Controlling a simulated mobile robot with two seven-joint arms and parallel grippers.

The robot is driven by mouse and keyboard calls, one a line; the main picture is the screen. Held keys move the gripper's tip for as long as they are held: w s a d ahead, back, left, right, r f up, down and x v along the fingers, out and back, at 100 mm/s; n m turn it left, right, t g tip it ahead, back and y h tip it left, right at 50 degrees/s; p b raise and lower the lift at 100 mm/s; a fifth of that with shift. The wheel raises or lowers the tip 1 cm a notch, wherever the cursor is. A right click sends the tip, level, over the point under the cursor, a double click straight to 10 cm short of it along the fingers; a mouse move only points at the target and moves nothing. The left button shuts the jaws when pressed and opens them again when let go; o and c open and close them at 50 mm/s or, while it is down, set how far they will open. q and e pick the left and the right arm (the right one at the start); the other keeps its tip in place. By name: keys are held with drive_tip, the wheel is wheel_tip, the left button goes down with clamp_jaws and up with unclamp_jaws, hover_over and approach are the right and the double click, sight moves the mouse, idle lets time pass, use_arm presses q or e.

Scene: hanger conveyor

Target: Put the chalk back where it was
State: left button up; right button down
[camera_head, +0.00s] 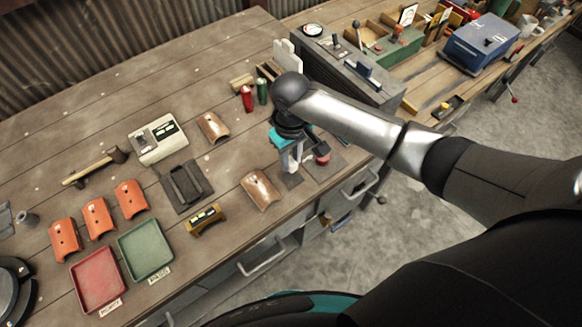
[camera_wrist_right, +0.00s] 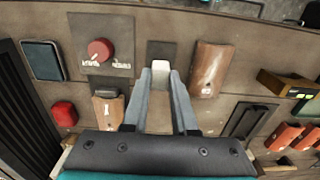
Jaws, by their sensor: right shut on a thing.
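My right gripper (camera_head: 290,166) reaches down over the bench, near its front edge. In the right wrist view its two grey fingers (camera_wrist_right: 160,80) are shut on the white chalk (camera_wrist_right: 161,71), whose pale end shows between the tips. A small dark square pad (camera_wrist_right: 162,51) lies just beyond the chalk; it also shows below the gripper in the head view (camera_head: 292,181). I cannot tell whether the chalk touches the pad. In the head view the chalk is not clearly distinguishable from the fingers. My left gripper is not in view.
A brown curved tile (camera_wrist_right: 210,68) lies right of the pad in the wrist view. A grey plate with a red knob (camera_wrist_right: 101,50) lies left of it. Red and green cylinders (camera_head: 248,98) stand behind. A red tray (camera_head: 97,281) and green tray (camera_head: 146,249) are farther left.

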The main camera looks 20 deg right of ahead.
sight(291, 169)
drive_tip(key=shift+f+b, duration=0.35)
drive_tip(key=shift+f, duration=1.8)
drive_tip(key=shift+f, duration=0.1)
drive_tip(key=c, duration=0.7)
unclamp_jaws()
wheel_tip(291, 169, up, 12)
drive_tip(key=shift+r+p, duration=0.15)
drive_tip(key=shift+p, duration=0.75)
